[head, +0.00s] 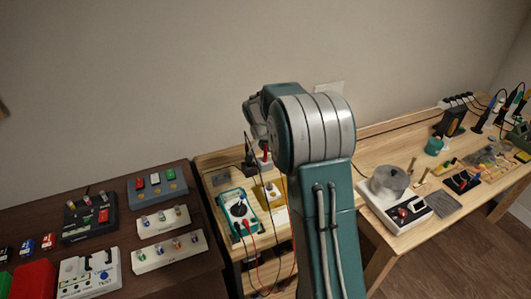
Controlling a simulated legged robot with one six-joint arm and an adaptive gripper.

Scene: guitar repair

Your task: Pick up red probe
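A small upright red piece, which looks like the red probe (266,155), shows at the back of the small wooden bench, just left of my arm. Dark shapes stand beside it, too small to tell apart. The teal multimeter (239,209) lies in front, with a red lead (256,262) and a black lead hanging from its lower end over the bench edge.
A yellow box (269,195) sits right of the multimeter. A dark table (130,254) with switch boxes and component strips stands at left. A wooden workbench (385,152) at right holds a scale (394,204), a teal cup (433,147) and tools. My arm blocks the middle.

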